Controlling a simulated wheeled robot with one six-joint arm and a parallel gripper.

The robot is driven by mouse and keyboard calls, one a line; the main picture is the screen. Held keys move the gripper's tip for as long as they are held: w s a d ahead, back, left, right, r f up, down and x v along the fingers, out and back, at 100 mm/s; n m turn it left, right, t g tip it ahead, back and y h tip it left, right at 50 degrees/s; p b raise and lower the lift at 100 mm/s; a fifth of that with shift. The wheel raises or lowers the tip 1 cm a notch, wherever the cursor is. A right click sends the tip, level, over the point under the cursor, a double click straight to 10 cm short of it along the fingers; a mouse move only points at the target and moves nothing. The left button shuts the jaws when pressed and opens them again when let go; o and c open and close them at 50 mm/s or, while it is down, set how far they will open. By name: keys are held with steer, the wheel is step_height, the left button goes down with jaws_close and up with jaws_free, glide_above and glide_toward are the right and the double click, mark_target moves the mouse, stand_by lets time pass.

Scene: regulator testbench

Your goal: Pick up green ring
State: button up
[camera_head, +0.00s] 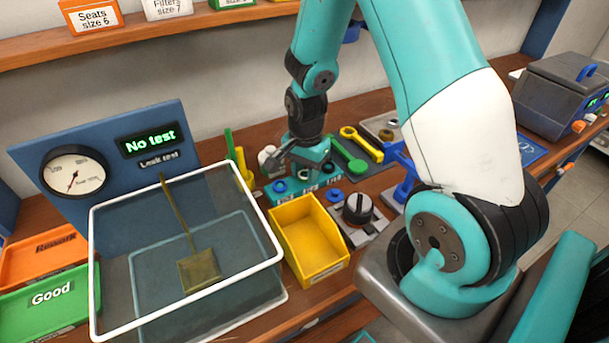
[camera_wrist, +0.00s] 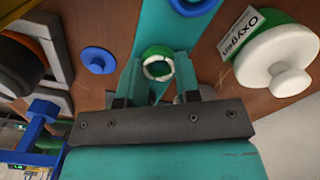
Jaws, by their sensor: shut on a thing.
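In the wrist view the green ring (camera_wrist: 157,52), with a pale inside, sits between the tips of my gripper (camera_wrist: 157,75). The fingers are shut on it. It is over a teal strip, and I cannot tell whether it still touches the strip. In the head view my gripper (camera_head: 305,160) points down at the teal rack (camera_head: 273,197) behind the yellow bin. The green ring cannot be made out there.
A blue ring (camera_wrist: 98,60) lies left of my gripper in the wrist view, and a white-capped Oxygen container (camera_wrist: 275,60) stands close on the right. The yellow bin (camera_head: 322,270) and a clear tank (camera_head: 110,285) stand in front of the rack.

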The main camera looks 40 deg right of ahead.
steer(key=shift+r, duration=0.1)
step_height(320, 180, up, 18)
steer(key=s+d+r+m+p, duration=0.1)
steer(key=d+r+m+p, duration=0.25)
steer(key=d, duration=0.55)
steer(key=s+d+f+m+p, duration=0.1)
steer(key=s+d+m+p, duration=0.1)
steer(key=s+d+p, duration=0.2)
steer(key=s+d+m+p, duration=0.3)
steer(key=s+d+p, duration=0.1)
steer(key=s+d, duration=0.4)
steer(key=s+d+f+m+p, duration=0.1)
steer(key=s+d+m+p, duration=0.2)
steer(key=s+d, duration=0.3)
steer(key=shift+s+d+f+p, duration=0.2)
steer(key=shift+d+p, duration=0.2)
steer(key=shift+d, duration=0.2)
steer(key=shift+s+d+f+p, duration=0.15)
steer(key=shift+d+p, duration=0.2)
steer(key=shift+d, duration=0.25)
steer(key=shift+s+d+f+m, duration=0.1)
steer(key=shift+s+f+m, duration=0.15)
steer(key=shift+s+m, duration=0.1)
steer(key=shift+f+b, duration=1.7)
steer(key=shift+f, duration=0.25)
steer(key=shift+f+b, duration=1.3)
steer(key=shift+f, duration=0.7)
